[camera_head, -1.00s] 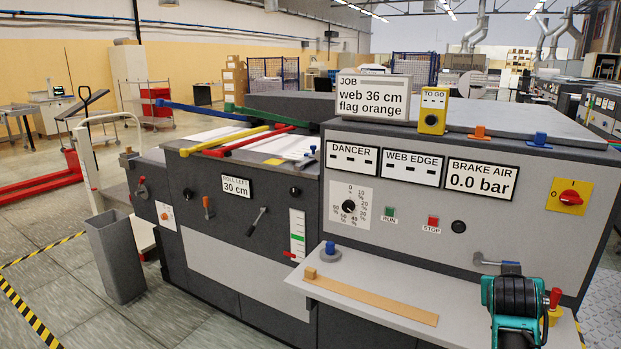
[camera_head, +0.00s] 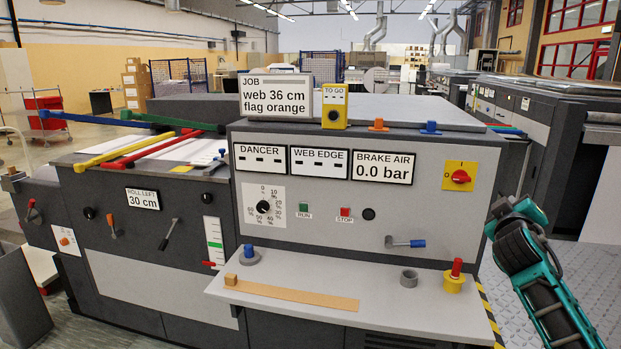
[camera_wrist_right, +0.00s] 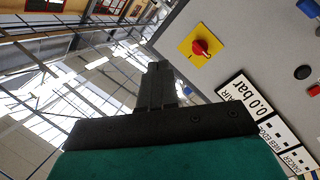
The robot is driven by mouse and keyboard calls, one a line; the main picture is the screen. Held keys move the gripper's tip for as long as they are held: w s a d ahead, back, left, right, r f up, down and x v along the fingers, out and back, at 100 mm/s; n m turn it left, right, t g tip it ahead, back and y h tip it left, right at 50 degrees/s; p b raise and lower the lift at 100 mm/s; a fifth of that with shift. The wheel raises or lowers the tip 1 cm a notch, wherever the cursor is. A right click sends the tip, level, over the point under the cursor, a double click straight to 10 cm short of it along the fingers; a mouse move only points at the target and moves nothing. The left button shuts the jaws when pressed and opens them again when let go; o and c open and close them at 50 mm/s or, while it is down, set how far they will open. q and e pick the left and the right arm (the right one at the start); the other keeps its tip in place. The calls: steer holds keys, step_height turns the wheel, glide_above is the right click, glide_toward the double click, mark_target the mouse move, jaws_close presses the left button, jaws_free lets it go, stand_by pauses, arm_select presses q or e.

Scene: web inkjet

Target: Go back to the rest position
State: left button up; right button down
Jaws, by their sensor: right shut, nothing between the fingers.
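My right arm (camera_head: 540,270), teal and black, reaches up from the bottom right in the head view. It stands to the right of the grey press console (camera_head: 440,215), in front of the floor there. In the right wrist view my right gripper (camera_wrist_right: 158,75) is shut and empty, its dark fingers pressed together. Behind it show the ceiling and the console face with the red rotary switch (camera_wrist_right: 200,47). In the head view the fingers cannot be made out. My left gripper is not in view.
The console shelf (camera_head: 400,305) bears a tan strip (camera_head: 300,292), a blue-knobbed weight (camera_head: 248,256), a grey ring (camera_head: 409,278) and a red-topped yellow piece (camera_head: 455,276). A blue-gripped lever (camera_head: 405,243) sticks out above it. Floor is free right of the console (camera_head: 585,260).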

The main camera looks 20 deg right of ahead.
steer(key=s+a+f+n+y, duration=0.3)
steer(key=a+f+y, duration=0.2)
steer(key=a+f, duration=0.55)
steer(key=s+a+f+n+y, duration=0.2)
steer(key=a+f+n+y, duration=0.4)
steer(key=f, duration=0.7)
steer(key=s+a+f+m+g+y, duration=0.2)
steer(key=s+a+f+y, duration=0.2)
steer(key=s+a+f, duration=0.9)
steer(key=s+a+r+m, duration=0.1)
steer(key=a+m, duration=0.3)
steer(key=a, duration=0.6)
steer(key=shift+s+a+r+m+t, duration=0.15)
steer(key=shift+a+r+m+t, duration=0.25)
steer(key=shift+r, duration=0.1)
